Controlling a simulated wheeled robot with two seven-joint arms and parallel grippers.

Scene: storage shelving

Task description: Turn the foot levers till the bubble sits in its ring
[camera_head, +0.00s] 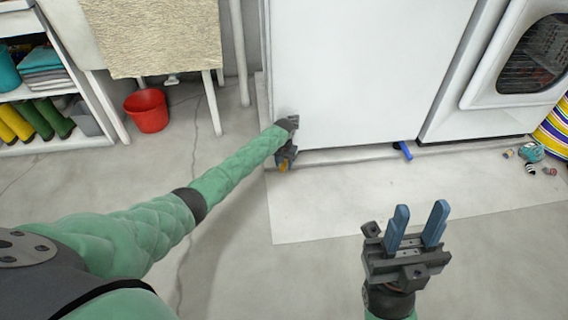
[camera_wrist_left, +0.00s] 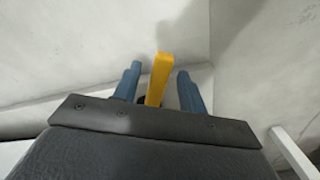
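A yellow foot lever (camera_wrist_left: 158,78) stands between the two blue fingers of my left gripper (camera_wrist_left: 157,88) in the left wrist view, with gaps on both sides. In the head view my left gripper (camera_head: 287,158) is low at the bottom left corner of the white appliance (camera_head: 365,70), and a bit of the yellow lever (camera_head: 283,165) shows there. A blue foot lever (camera_head: 405,150) sticks out under the appliance's right end. My right gripper (camera_head: 417,228) is open and empty above the floor. I see no bubble or ring.
A white machine with a round door (camera_head: 535,55) stands at the right. Small bottles and a teal item (camera_head: 531,152) lie on the floor by it. A red bucket (camera_head: 147,110) and a shelf with boots (camera_head: 40,120) are at the left. The middle floor is clear.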

